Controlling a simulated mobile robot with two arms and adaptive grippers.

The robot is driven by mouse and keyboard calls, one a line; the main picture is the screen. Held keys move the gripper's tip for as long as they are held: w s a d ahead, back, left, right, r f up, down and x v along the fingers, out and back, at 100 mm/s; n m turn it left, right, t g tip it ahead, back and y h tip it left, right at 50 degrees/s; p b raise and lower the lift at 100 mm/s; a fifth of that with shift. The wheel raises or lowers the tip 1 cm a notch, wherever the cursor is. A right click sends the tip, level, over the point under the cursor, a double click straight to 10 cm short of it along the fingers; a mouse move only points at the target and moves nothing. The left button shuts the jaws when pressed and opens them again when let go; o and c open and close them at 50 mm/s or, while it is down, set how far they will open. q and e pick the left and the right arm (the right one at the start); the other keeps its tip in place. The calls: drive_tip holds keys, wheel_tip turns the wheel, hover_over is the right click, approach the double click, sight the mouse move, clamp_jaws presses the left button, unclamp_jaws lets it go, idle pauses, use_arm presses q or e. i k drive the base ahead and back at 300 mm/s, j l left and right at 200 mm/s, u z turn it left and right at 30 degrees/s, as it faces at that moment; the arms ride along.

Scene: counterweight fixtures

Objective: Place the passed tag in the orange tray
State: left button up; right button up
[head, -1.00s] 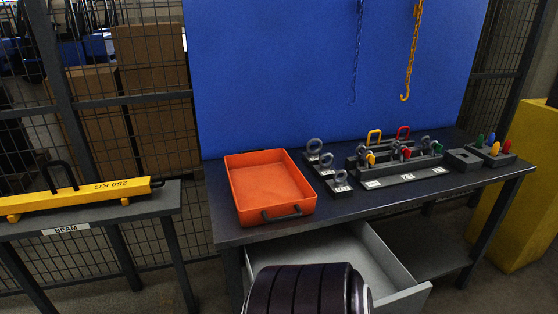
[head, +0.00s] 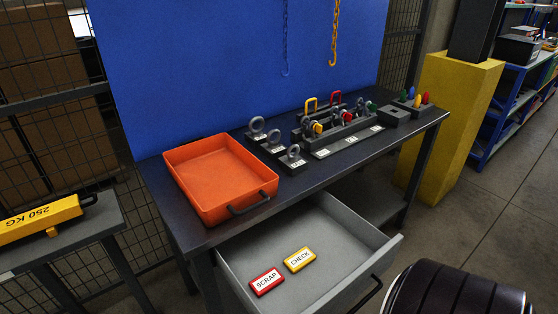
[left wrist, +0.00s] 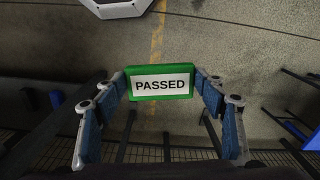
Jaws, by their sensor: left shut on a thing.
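The passed tag (left wrist: 161,83) is green with a white "PASSED" label and shows in the left wrist view. My left gripper (left wrist: 163,88) is shut on it, with a finger on each side, and the concrete floor shows below. Neither the tag nor the left gripper is in the head view. The orange tray (head: 181,189) stands empty at the left end of the dark workbench in the head view, its black handle toward the front. My right gripper is not in view.
The bench drawer (head: 343,220) stands open below the tray, holding a red scrap tag (head: 266,281) and a yellow check tag (head: 299,260). Eye bolts (head: 258,127) and a rack of clips (head: 340,132) stand right of the tray. A yellow beam (head: 40,219) rests on a stand at left.

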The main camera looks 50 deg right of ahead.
sight(219, 194)
drive_tip(key=i+j+z, duration=0.1)
drive_tip(key=z, duration=0.35)
drive_tip(key=i+j+z, duration=0.15)
drive_tip(key=z, duration=0.35)
drive_tip(key=i+j+z, duration=0.1)
drive_tip(key=z, duration=0.35)
drive_tip(key=j+z, duration=0.3)
drive_tip(key=z, duration=0.15)
